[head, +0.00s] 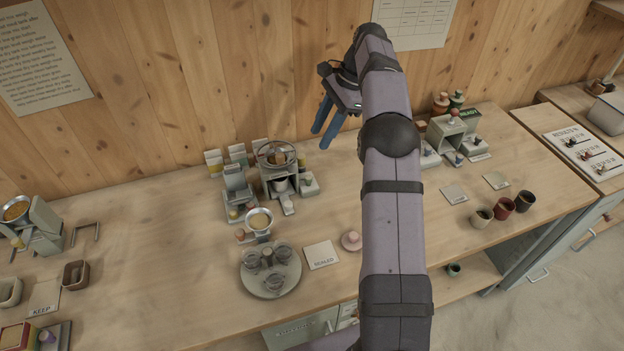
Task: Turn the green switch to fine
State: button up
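My gripper (321,138) has two blue fingers pointing down with a gap between them. It is empty and hangs in the air behind and to the right of the feed mixer (278,165), which has a round bowl on top. A small pale green box (308,185) with a small knob sits at the mixer's right side. It may carry the green switch, but the knob's colour and setting are too small to tell. My gripper touches nothing that I can see. At the right, another grey-green unit (447,133) has several small levers at its front; my arm hides part of it.
A round tray (252,286) with glass cups stands in front, beside a white card (321,255). Several cups (503,208) stand at the right. A grey-green machine (45,228) stands at the left.

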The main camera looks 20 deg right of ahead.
aim_at(309, 177)
notch_tip(309, 177, down, 9)
jog(key=m+t, duration=0.1)
jog(key=m, duration=0.5)
jog(key=shift+a+f+h, duration=0.1)
jog(key=shift+h, duration=0.2)
jog(key=shift+p+x, duration=1.3)
jog(key=shift+x, duration=2.25)
jog(key=shift+w, duration=0.1)
grip_shut()
